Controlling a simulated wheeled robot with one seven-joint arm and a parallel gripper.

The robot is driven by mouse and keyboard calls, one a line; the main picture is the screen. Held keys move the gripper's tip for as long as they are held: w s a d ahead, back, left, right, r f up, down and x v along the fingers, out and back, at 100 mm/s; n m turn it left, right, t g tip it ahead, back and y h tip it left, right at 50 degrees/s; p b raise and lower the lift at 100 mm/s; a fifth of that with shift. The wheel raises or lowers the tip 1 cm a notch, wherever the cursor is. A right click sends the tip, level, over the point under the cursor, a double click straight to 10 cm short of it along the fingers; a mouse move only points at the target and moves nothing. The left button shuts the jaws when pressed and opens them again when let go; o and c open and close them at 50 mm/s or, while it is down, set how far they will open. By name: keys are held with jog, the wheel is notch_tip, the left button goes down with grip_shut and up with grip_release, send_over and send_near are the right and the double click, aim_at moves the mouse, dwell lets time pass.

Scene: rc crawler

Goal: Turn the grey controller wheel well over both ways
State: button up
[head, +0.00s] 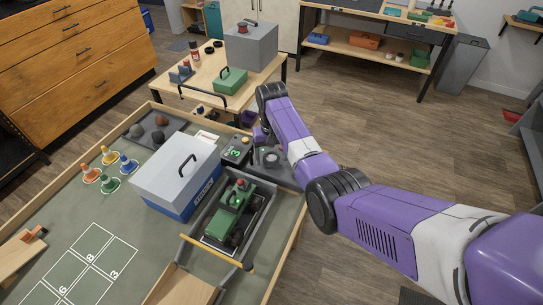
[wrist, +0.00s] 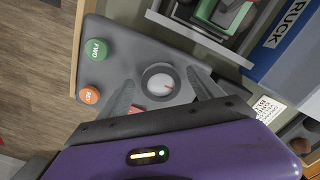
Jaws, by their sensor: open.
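The grey controller wheel (wrist: 147,78) shows in the wrist view as a dark grey ring around a pale face with a red mark. It sits on the grey controller panel (wrist: 112,57), beside a green FWD button (wrist: 95,50) and an orange button (wrist: 89,95). My gripper (wrist: 160,77) is open, one finger on each side of the wheel. I cannot tell whether the fingers touch it. In the head view the wheel (head: 270,157) shows below my wrist. The green crawler (head: 232,213) rests in a grey-framed bay left of my arm.
A grey and blue truck box (head: 178,172) stands left of the crawler. Several small cones (head: 110,183) stand farther left on the table. A side table (head: 215,92) stands behind.

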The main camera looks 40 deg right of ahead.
aim_at(271, 158)
jog(key=c, duration=1.4)
jog(key=shift+o, duration=0.2)
jog(key=shift+r+p, duration=0.15)
jog(key=shift+p, duration=0.15)
jog(key=o, duration=1.4)
jog(key=shift+c, duration=0.2)
notch_tip(271, 158, up, 8)
jog(key=shift+f+b, duration=0.2)
jog(key=shift+b, duration=0.25)
